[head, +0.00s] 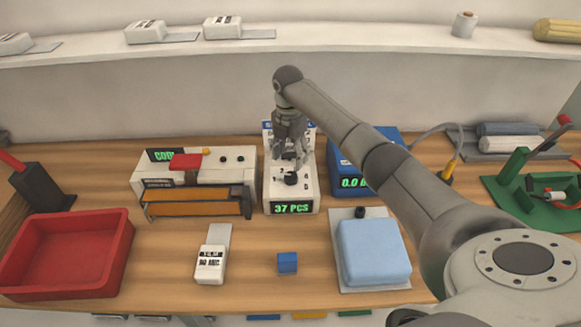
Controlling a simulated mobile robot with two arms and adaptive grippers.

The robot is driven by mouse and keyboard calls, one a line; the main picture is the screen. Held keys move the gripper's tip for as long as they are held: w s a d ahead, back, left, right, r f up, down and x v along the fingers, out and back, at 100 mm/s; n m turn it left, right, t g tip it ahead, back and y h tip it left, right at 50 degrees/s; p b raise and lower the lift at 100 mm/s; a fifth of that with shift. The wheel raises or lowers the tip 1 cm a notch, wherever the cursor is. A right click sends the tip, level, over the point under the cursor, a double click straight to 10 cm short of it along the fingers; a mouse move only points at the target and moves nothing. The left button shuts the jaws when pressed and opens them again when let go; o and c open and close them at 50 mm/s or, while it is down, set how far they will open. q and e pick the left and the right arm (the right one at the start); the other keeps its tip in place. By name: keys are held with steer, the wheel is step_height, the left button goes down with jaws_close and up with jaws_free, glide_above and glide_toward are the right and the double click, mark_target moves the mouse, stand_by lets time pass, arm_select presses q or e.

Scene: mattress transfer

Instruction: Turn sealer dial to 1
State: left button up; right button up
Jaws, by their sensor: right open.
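A white box unit (306,190) stands in the middle of the table with a green "37 PCS" display. A black dial (291,178) with small marks around it sits on its top; the setting is too small to read. My right gripper (288,158) is open, pointing down just above and behind this dial; I cannot tell if it touches. To the left, a cream machine (215,165) has a green display reading like "COOL", a red piece (186,161), an orange front strip and small dark knobs. It looks like the sealer. My left gripper is not in view.
A blue scale (345,150) stands right of the white unit, partly behind my right arm. A red tray (70,255), a white film box (211,263), a blue cube (287,263) and a light blue pad (373,250) lie in front. A green stand (530,190) is far right.

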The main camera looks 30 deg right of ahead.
steer(key=shift+r, duration=2.1)
